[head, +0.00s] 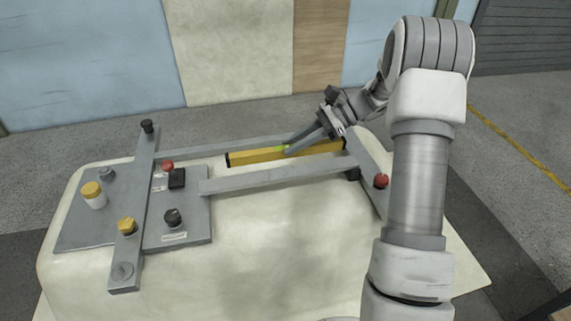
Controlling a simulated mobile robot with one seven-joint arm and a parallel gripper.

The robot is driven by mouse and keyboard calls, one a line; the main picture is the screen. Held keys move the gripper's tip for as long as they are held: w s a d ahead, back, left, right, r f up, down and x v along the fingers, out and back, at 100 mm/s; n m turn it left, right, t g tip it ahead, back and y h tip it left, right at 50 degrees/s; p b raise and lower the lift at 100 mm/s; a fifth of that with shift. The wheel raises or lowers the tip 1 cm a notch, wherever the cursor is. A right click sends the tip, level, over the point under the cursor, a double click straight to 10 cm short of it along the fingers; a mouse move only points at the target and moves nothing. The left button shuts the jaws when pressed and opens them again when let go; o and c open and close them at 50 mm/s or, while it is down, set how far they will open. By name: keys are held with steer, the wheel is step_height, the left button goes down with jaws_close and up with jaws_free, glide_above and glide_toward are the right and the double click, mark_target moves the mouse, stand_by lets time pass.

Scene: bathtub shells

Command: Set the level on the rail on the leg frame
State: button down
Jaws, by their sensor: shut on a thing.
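The level (258,156) is a long yellow bar with dark ends and a green spot near its middle. My gripper (289,149) comes down from the upper right and is shut on the level near its middle. The leg frame (137,195) is grey, with two long rails between crossbars. In the picture the level lies between the rear rail (215,149) and the front rail (270,177), roughly parallel to them. I cannot tell whether it touches a rail or hangs above. The fingertips partly hide the level.
The frame lies on an upturned cream tub shell (290,250). A grey plate (82,228) on the left carries a yellow-capped white jar (94,195) and knobs. A red knob (381,181) is at the right crossbar. The shell's front is clear.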

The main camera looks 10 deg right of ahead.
mark_target(286, 172)
steer(key=x, duration=0.2)
steer(key=shift+a+f, duration=0.25)
steer(key=shift+f, duration=0.05)
step_height(286, 172, down, 4)
steer(key=shift+r+b, duration=0.1)
steer(key=shift+b, duration=0.5)
steer(key=c, duration=0.7)
jaws_free()
